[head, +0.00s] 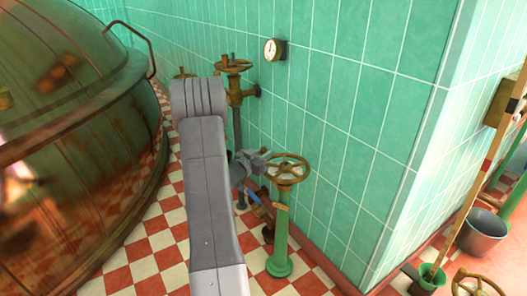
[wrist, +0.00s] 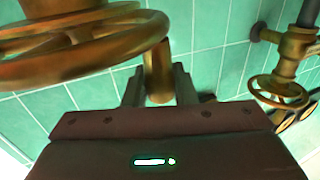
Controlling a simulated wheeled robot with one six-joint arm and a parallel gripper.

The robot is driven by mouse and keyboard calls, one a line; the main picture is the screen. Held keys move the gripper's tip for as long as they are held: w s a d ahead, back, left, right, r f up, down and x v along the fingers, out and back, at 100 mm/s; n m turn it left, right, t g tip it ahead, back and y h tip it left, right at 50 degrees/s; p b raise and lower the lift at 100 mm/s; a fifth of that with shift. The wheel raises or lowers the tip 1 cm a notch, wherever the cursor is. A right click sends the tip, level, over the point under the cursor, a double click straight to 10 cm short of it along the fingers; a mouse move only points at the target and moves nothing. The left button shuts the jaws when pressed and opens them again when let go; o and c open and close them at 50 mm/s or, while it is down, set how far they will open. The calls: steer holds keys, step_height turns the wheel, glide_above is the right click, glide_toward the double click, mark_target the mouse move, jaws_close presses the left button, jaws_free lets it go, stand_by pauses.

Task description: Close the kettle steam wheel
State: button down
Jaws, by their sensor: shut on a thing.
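A brass handwheel (head: 301,161) sits flat on top of a green pedestal (head: 281,240) beside the tiled wall. My gripper (head: 262,163) is at the wheel's left side, partly hidden by my grey arm. In the wrist view the wheel's rim (wrist: 70,58) fills the upper left. A short brass peg (wrist: 159,65) stands out from the rim, and its end lies between the two fingers of my gripper (wrist: 158,92), which are shut on it. No label shows which wheel is the kettle steam wheel.
A large copper kettle (head: 75,150) fills the left. A grey bucket (head: 483,232) and another wheel (head: 475,285) are at right.

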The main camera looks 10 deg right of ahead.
steer(key=w+m+g+h+p, duration=0.1)
steer(key=g, duration=0.1)
steer(key=w+d+m+g+h+p, duration=0.1)
steer(key=shift+d+r+m+g, duration=0.15)
steer(key=shift+r+m+g, duration=0.05)
steer(key=shift+m+g, duration=0.2)
steer(key=m+g, duration=0.1)
steer(key=w+d+m+g+h+p, duration=0.1)
steer(key=g, duration=0.1)
steer(key=d+m+g, duration=0.1)
steer(key=g, duration=0.1)
steer(key=shift+w+f+h+p, duration=0.15)
steer(key=shift+h+p, duration=0.15)
steer(key=shift+h, duration=0.1)
steer(key=shift+w+d+m+p, duration=0.15)
steer(key=shift+w+d, duration=0.05)
steer(key=shift+d, duration=0.3)
steer(key=shift+w+d+m+p, duration=0.15)
steer(key=shift+d, duration=0.3)
steer(key=c, duration=1.2)
jaws_free()
steer(key=shift+d, duration=0.1)
steer(key=shift+c, duration=0.2)
steer(key=s+a+p, duration=0.1)
steer(key=a, duration=1.2)
steer(key=shift+s+a, duration=0.4)
